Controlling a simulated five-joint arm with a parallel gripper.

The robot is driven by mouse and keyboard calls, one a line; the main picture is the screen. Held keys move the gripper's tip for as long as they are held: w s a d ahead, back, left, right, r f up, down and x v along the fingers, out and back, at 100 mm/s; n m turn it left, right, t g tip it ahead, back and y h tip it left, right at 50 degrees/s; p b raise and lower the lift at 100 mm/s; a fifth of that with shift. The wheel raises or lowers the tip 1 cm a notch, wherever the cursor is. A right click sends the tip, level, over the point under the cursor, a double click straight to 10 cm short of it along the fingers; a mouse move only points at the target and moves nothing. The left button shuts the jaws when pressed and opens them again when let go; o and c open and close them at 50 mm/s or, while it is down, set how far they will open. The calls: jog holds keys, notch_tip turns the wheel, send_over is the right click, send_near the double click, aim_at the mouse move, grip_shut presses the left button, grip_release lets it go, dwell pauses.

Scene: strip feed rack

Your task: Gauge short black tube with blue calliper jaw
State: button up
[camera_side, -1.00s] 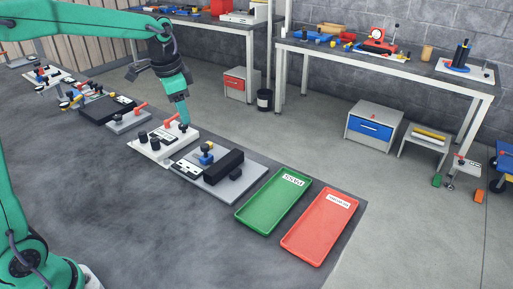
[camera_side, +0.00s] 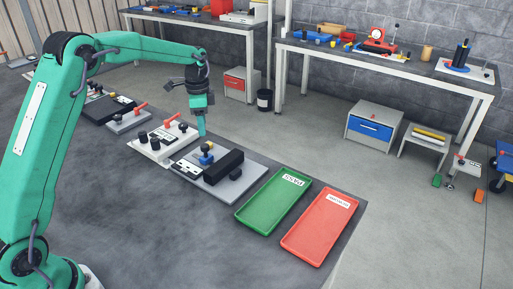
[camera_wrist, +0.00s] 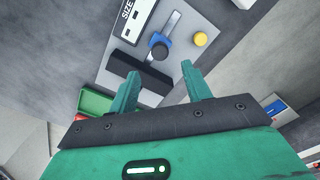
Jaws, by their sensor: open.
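My gripper (camera_side: 201,132) is above the far side of the grey gauge plate (camera_side: 228,187). In the wrist view my gripper (camera_wrist: 158,75) is open, with nothing held between the fingers. The blue calliper jaw (camera_side: 206,160) is on the plate beside a long black block (camera_side: 222,168). Short black tubes (camera_side: 143,137) stand on the white rack (camera_side: 165,155) to the left.
A yellow knob (camera_wrist: 200,39) stands beside the jaw. A green tray (camera_side: 262,215) and a red tray (camera_side: 310,240) lie to the right of the gauge plate. A red handle (camera_side: 168,119) rises behind the rack. The near bench top is clear.

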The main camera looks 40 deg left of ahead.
aim_at(205, 145)
jog(key=shift+f, duration=3.9)
grip_shut()
